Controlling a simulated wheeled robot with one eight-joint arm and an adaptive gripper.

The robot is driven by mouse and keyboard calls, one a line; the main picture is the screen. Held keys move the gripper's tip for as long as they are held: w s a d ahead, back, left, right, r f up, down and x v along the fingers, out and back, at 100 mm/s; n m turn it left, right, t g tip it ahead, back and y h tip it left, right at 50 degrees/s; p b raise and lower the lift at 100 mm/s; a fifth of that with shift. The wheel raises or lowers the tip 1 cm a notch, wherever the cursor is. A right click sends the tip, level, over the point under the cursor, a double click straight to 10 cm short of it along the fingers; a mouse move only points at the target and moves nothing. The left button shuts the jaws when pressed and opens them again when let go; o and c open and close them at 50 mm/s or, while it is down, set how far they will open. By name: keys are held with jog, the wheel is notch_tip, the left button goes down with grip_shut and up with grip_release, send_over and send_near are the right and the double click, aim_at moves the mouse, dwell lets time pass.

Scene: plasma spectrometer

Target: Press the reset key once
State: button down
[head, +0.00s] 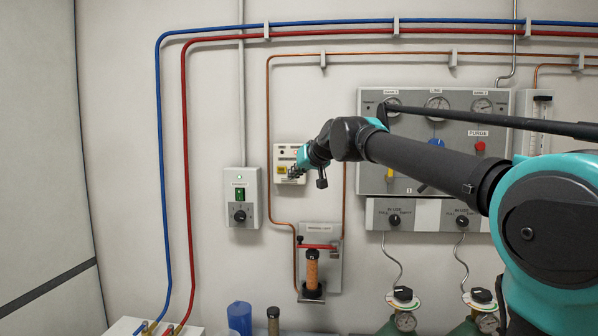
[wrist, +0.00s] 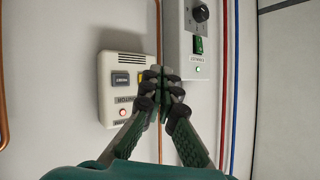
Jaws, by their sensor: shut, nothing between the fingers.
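A cream wall box (head: 281,151) with keys hangs on the wall; it also shows in the wrist view (wrist: 112,66), where the picture is upside down. In the wrist view it has a dark grey key (wrist: 121,78), a yellow key (wrist: 140,77) partly hidden by my fingertips, and a lit red lamp (wrist: 123,112). The key labels are too small to read, so I cannot tell which is reset. My gripper (wrist: 163,76) is shut and empty, its tips in front of the box's edge beside the yellow key. I cannot tell whether they touch. In the head view my gripper (head: 292,172) covers part of the box.
A switch box (head: 242,183) with a green rocker and black knob hangs left of the cream box. A copper pipe (head: 268,120) runs between them. A gauge panel (head: 400,120) is at right, behind my arm. A holder with an orange-handled torch (head: 313,272) sits below.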

jog(key=w, duration=0.8)
jog(key=shift+w+d, duration=0.15)
jog(key=shift+w, duration=0.25)
dwell(1.3)
jog(key=shift+w+f, duration=0.1)
jog(key=shift+w, duration=0.35)
jog(key=shift+w, duration=0.35)
dwell(0.6)
jog(key=shift+s, duration=0.8)
jog(key=shift+s, duration=2.5)
